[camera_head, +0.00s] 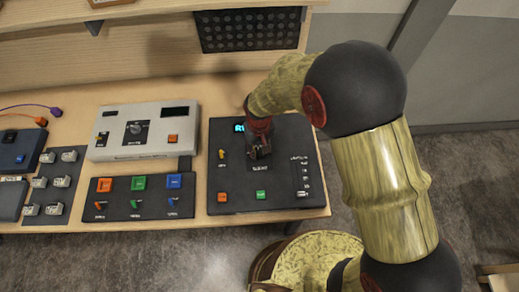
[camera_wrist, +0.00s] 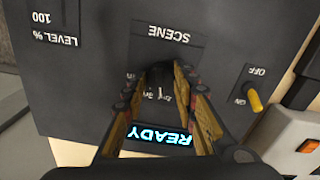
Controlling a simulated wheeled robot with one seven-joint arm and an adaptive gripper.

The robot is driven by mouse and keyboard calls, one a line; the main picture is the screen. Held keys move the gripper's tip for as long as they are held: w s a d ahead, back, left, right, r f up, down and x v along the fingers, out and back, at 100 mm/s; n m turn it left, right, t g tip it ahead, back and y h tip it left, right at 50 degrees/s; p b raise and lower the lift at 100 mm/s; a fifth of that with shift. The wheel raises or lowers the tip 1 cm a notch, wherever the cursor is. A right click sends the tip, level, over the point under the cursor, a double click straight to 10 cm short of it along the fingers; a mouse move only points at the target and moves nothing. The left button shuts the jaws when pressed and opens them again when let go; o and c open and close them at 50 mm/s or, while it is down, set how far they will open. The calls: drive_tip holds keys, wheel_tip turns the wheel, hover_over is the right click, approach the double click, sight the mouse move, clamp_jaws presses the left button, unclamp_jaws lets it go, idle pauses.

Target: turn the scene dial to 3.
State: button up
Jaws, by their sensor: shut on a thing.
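Printed marks beside the dial are partly hidden by the fingers. I cannot read which number it points to. In the head view my gripper (camera_head: 260,150) comes down on the console and hides the dial. The console display (camera_wrist: 160,138) reads READY in cyan.
An orange toggle switch (camera_wrist: 254,101) marked ON and OFF sits beside the dial. The console also has an orange button (camera_head: 222,197), a green button (camera_head: 261,195) and a level slider (camera_head: 305,180). A white console (camera_head: 143,130) and a button panel (camera_head: 140,197) stand to the left.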

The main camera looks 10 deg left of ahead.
sight(259, 152)
drive_tip(key=m, duration=0.3)
drive_tip(key=shift+a+m, duration=0.1)
drive_tip(key=shift+m, duration=2.2)
drive_tip(key=o, duration=1.1)
drive_tip(key=shift+o, duration=0.2)
wheel_tip(259, 152, up, 12)
